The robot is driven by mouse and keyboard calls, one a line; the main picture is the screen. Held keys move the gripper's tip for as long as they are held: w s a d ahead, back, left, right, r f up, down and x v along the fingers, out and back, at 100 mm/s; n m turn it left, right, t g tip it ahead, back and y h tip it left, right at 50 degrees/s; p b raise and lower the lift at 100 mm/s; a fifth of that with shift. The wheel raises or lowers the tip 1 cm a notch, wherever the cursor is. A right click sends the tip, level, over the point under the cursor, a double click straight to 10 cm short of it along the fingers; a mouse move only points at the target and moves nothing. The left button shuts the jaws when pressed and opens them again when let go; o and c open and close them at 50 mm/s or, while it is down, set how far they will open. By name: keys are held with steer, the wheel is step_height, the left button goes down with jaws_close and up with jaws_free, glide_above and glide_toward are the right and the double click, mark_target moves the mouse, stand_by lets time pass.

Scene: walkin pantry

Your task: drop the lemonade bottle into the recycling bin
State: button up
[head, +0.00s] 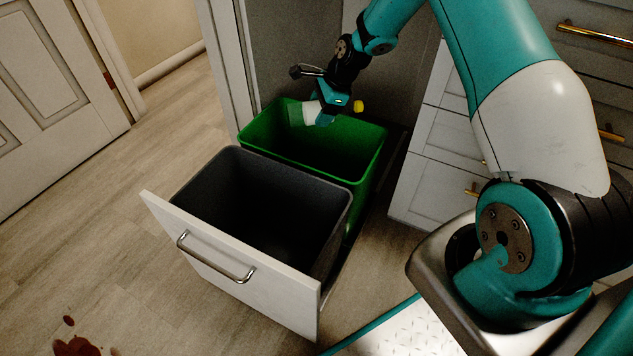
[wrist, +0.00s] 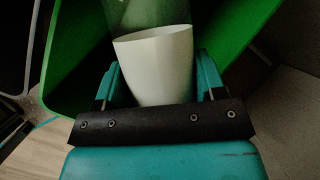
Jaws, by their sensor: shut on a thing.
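The lemonade bottle (head: 311,113) has a white label, a clear greenish body and a yellow cap. It lies roughly sideways in my gripper (head: 326,110), its cap to the right in the head view. My gripper is shut on it around the label, which also shows in the wrist view (wrist: 155,62). The green bin (head: 262,133) is open, in the rear of the pulled-out drawer, and looks like the recycling bin; I see no marking. The bottle is over its opening, near the back rim. I cannot tell the exact height.
A dark grey bin (head: 335,215) stands in front of the green one, behind the white drawer front (head: 232,270). White drawers (head: 438,150) stand to the right. A reddish-brown spill (head: 77,346) lies on the floor at the lower left. The floor left of the drawer is otherwise clear.

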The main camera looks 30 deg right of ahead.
step_height(320, 180, down, 6)
steer(key=b, duration=0.6)
steer(key=shift+b, duration=0.3)
steer(key=shift+r, duration=0.1)
steer(key=o, duration=1)
steer(key=shift+r, duration=0.1)
steer(key=p+v, duration=0.5)
steer(key=v, duration=0.6)
steer(key=shift+s+d+r, duration=0.15)
steer(key=shift+d+r, duration=0.05)
steer(key=shift+r, duration=0.15)
